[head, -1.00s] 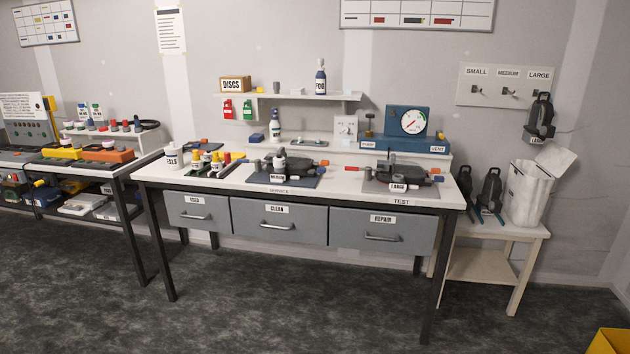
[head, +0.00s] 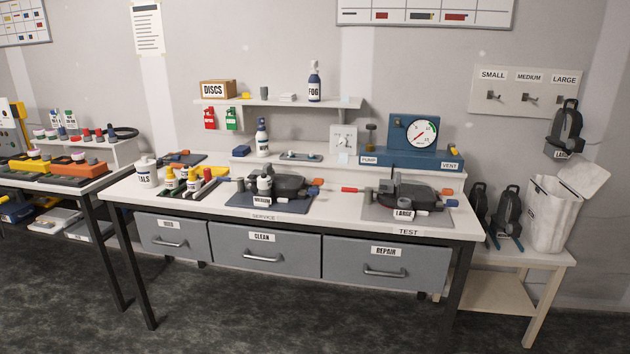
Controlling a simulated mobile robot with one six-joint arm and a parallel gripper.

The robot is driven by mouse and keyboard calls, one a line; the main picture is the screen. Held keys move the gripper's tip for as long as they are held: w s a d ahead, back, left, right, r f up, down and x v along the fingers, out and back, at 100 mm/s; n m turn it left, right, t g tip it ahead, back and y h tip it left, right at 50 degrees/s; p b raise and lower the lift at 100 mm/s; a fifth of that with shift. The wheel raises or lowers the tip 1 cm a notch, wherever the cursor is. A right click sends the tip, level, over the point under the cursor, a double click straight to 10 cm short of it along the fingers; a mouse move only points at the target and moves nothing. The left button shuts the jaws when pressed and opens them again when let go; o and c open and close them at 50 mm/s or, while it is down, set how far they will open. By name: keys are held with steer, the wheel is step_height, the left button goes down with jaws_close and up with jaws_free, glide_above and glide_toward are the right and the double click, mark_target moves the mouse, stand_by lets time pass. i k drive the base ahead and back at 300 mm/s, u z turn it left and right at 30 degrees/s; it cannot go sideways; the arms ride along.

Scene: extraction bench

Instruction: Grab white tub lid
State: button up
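A white tub (head: 147,177) with a dark label, partly legible as "ALS", stands upright at the left end of the middle bench. Its white top (head: 145,160) looks like a lid sitting on it, but it is too small to tell how it is seated. My gripper is not in view, and nothing shows of it near the tub.
The bench (head: 330,208) holds bottles in a tray (head: 190,187), a blue service mat (head: 268,204) and a grey test mat (head: 405,212), each bearing a dark device. Dark floor in front is clear.

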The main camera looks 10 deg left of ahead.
mark_target(144, 163)
steer(key=i, duration=0.6)
steer(key=k, duration=0.15)
steer(key=u, duration=2.75)
steer(key=i, duration=1.05)
steer(key=z, duration=0.1)
